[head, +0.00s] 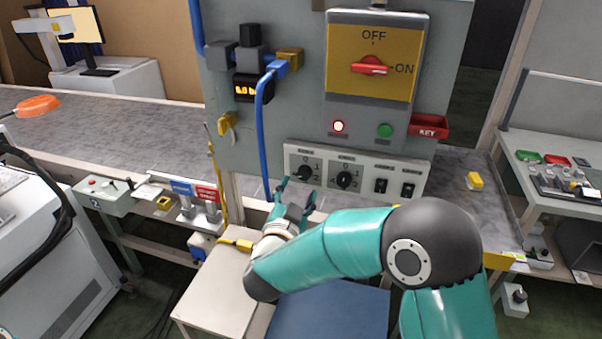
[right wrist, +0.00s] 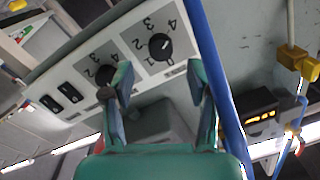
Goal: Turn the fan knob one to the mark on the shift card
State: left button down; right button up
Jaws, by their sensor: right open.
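Two round black knobs sit on a pale switch panel (head: 356,174): the left knob (head: 304,173) and the right knob (head: 344,180). In the right wrist view the left knob (right wrist: 160,46) has numbers around it; its pale pointer appears tilted up to the right, its exact setting unclear. The right knob (right wrist: 105,75) is partly behind a fingertip there. My right gripper (head: 296,192) is open and empty just below the left knob, apart from it; its spread fingers (right wrist: 160,80) show in the wrist view. Small blue and red signs (head: 195,189) stand at left; their text is unreadable. My left gripper is out of view.
A blue cable (head: 262,140) hangs just left of the panel. Two black rocker switches (head: 394,187) are at its right. A pale table (head: 215,290) stands below.

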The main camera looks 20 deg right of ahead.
aim_at(303, 176)
jog(key=p+x, duration=0.1)
jog(key=x, duration=0.4)
jog(key=c, duration=1)
jog(key=shift+a, duration=0.1)
grip_shut()
